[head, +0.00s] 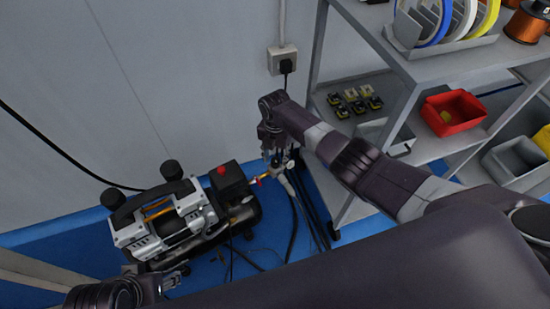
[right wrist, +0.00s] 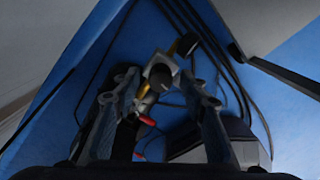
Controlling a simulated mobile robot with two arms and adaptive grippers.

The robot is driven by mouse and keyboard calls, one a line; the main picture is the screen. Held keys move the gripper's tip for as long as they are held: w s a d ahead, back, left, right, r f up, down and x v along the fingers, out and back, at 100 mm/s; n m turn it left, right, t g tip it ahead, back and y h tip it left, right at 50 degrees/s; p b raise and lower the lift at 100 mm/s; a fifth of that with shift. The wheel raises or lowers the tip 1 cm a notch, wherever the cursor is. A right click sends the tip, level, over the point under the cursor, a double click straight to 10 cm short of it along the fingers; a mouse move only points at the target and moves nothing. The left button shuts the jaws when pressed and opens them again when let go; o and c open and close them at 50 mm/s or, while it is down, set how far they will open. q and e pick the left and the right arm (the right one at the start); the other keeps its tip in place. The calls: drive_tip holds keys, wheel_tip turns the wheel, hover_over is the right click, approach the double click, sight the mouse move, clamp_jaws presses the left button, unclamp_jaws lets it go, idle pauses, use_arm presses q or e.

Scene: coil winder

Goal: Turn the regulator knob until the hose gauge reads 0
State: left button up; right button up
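The regulator sits on the compressor's outlet. In the right wrist view it is a pale block with a dark round knob (right wrist: 160,77) facing the camera. A dark round part (right wrist: 187,45), possibly the hose gauge, is edge-on behind it; no reading shows. My right gripper (head: 275,162) points down over the regulator. In the right wrist view its fingers (right wrist: 159,101) stand apart on both sides of the knob, with visible gaps. My left gripper (head: 175,280) is low at the left, in front of the compressor; its opening is too small to judge.
The compressor (head: 165,218) stands on the blue floor, with a red lever (right wrist: 147,120) by the outlet. Black hoses (head: 293,215) run beside it. A shelf rack (head: 400,70) with a red bin (head: 452,112) stands close on the right. A wall socket (head: 283,60) is behind.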

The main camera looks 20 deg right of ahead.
sight(275, 160)
drive_tip(key=shift+w+r, duration=0.1)
drive_tip(key=shift+r, duration=0.45)
wheel_tip(275, 160, up, 11)
idle(0.5)
